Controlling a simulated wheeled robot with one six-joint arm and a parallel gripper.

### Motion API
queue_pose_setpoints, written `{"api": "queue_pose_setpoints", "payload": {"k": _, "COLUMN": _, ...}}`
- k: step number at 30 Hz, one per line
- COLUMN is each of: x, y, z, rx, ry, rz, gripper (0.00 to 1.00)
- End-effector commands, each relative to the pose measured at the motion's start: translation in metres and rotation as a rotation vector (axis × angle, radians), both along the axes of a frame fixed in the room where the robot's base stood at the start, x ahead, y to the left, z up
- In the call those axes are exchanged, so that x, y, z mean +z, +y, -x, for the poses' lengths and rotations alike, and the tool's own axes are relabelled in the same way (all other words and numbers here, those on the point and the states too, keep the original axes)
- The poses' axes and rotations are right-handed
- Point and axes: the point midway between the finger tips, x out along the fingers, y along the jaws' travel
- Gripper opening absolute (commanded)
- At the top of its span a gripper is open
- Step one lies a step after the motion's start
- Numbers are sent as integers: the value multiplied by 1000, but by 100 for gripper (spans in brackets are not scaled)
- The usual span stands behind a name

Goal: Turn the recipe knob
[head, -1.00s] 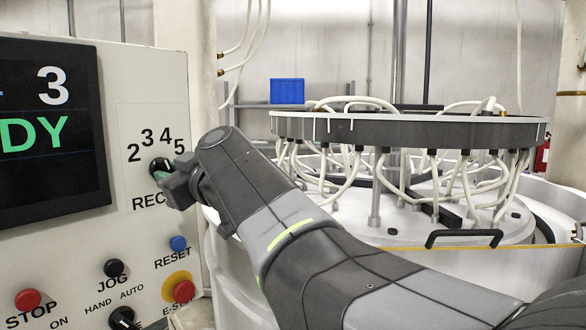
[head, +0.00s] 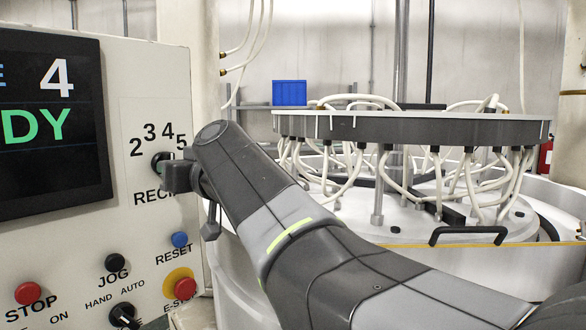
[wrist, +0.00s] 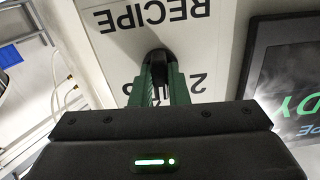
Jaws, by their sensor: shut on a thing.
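The black recipe knob (head: 158,158) sits on the control panel, ringed above by the numbers 2, 3, 4, 5, with its lettering partly covered by my arm. My gripper (head: 168,173) is at the knob, seen from the side. In the wrist view the green fingers of my gripper (wrist: 160,88) are shut on the dark knob (wrist: 158,56), which hides part of the dial. The screen (head: 50,120) shows a white 4 and green letters "DY". Which way the knob's pointer faces is hidden.
Below the knob are a blue RESET button (head: 179,240), a red E-STOP (head: 185,288) on a yellow ring, a black JOG button (head: 115,262), a HAND/AUTO switch (head: 123,315) and a red STOP button (head: 29,293). The lapping machine (head: 420,128) with white hoses stands right.

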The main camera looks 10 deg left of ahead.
Motion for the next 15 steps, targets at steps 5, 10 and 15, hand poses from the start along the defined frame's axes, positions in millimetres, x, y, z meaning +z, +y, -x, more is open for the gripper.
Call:
{"api": "queue_pose_setpoints", "payload": {"k": 5, "x": 0, "y": 0, "z": 1, "rx": 1, "ry": 107, "rz": -59, "gripper": 0}}
{"api": "queue_pose_setpoints", "payload": {"k": 10, "x": 0, "y": 0, "z": 1, "rx": 1, "ry": 183, "rz": -100, "gripper": 0}}
{"api": "queue_pose_setpoints", "payload": {"k": 15, "x": 0, "y": 1, "z": 1, "rx": 1, "ry": 228, "rz": -125, "gripper": 0}}
